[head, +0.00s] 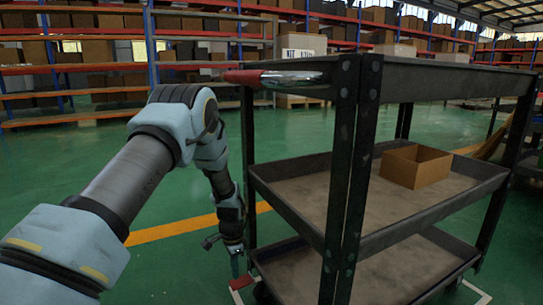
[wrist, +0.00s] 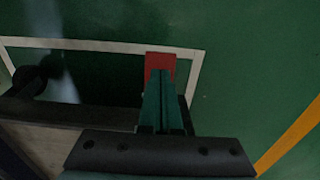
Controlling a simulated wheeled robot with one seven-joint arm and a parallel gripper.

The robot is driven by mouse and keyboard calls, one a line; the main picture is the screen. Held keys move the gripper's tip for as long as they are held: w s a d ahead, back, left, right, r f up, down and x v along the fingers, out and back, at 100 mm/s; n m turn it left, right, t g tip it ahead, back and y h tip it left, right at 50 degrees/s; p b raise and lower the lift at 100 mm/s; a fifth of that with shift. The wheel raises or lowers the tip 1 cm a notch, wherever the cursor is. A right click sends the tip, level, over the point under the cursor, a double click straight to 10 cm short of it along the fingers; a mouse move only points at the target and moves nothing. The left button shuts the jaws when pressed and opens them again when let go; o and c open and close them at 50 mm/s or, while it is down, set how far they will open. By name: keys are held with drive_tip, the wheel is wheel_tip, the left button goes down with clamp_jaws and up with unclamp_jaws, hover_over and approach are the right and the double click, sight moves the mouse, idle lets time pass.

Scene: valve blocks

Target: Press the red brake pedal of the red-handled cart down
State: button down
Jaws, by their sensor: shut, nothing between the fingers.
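The dark metal cart (head: 345,170) with three shelves stands at the right, and its red handle (head: 250,77) shows at its upper left corner. The red brake pedal (wrist: 160,60) sits low at the cart's edge in the wrist view. In the head view a small bit of the red pedal (head: 241,283) shows near the floor. My gripper (wrist: 161,82) is shut and empty, pointing down. Its green fingertips overlap the near part of the pedal in the wrist view. I cannot tell whether they touch it.
A cardboard box (head: 415,166) sits on the cart's middle shelf. A white floor line (wrist: 90,44) runs around the cart's foot. A caster (wrist: 28,80) shows at the left of the wrist view. Green floor is clear left of the cart, crossed by a yellow line (head: 180,228).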

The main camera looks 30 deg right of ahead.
wheel_tip(320, 180, up, 6)
drive_tip(key=p, duration=0.4)
drive_tip(key=shift+f, duration=0.25)
idle(0.3)
drive_tip(key=w+a+r+n+p, duration=0.25)
drive_tip(key=a+r+n, duration=0.55)
drive_tip(key=a+r, duration=1.05)
drive_tip(key=s+a+r+n+t+p, duration=0.1)
drive_tip(key=s+a+r+n+p, duration=0.1)
drive_tip(key=s+a+r+n, duration=0.45)
drive_tip(key=s+a+r+n+t+p, duration=0.15)
drive_tip(key=s+a+r+n, duration=0.25)
drive_tip(key=s+a+r, duration=0.55)
wheel_tip(320, 180, up, 35)
drive_tip(key=w+a+p, duration=0.2)
drive_tip(key=p, duration=3.6)
drive_tip(key=shift+w+r+g, duration=0.2)
drive_tip(key=shift+w+g, duration=0.1)
drive_tip(key=shift+g, duration=0.15)
